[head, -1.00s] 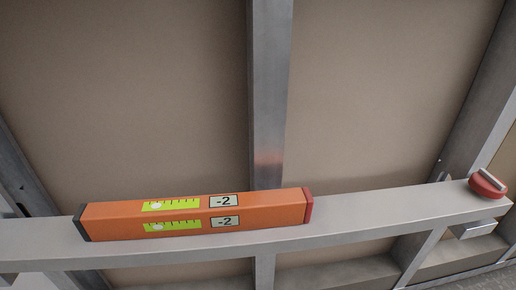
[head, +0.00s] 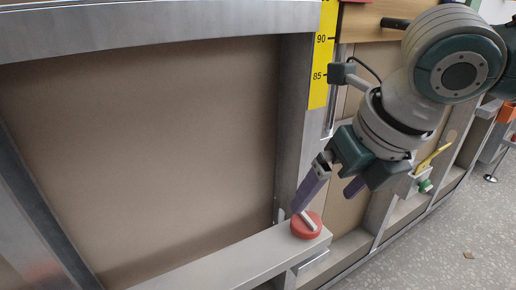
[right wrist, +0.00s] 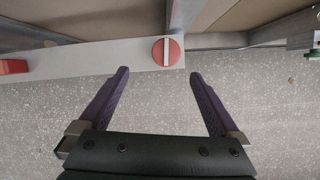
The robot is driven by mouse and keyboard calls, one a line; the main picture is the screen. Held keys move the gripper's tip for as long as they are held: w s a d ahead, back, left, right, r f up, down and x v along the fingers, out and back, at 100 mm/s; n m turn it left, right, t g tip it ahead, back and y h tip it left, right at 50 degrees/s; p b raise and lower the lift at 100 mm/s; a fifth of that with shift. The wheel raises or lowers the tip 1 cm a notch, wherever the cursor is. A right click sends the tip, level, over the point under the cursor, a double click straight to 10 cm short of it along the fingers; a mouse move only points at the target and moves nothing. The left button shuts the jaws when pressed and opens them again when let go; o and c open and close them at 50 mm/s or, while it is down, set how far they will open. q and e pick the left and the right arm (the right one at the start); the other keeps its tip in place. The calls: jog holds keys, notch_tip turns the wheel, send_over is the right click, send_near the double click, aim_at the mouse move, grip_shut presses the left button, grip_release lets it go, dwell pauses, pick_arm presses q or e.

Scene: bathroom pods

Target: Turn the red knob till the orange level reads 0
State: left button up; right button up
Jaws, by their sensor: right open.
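The red knob (head: 306,226), a round disc with a pale bar across its top, sits at the right end of the grey metal rail (head: 225,264). My right gripper (head: 328,200) is open and empty, with one finger overlapping the knob's edge in the head view. In the right wrist view the knob (right wrist: 166,52) lies just beyond the fingertips, between their lines, its bar pointing up the picture. Only the red end of the orange level (right wrist: 12,67) shows there, at the left edge. Its reading is hidden now. My left gripper is out of view.
A yellow measuring strip (head: 322,60) runs up the upright post beside my right arm. Brown panels fill the metal frame behind the rail.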

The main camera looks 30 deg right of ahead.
aim_at(308, 218)
jog(key=shift+n, duration=0.4)
jog(key=b+x, duration=0.1)
jog(key=x, duration=0.2)
jog(key=b+x, duration=0.2)
jog(key=x, duration=0.1)
jog(key=d+b+x, duration=0.1)
jog(key=b+x, duration=0.1)
jog(key=x, duration=0.1)
jog(key=shift+w+f, duration=0.25)
jog(key=shift+w, duration=0.05)
jog(key=shift+d, duration=0.1)
jog(key=c, duration=1.4)
jog(key=shift+o, duration=0.2)
jog(key=shift+r, duration=0.1)
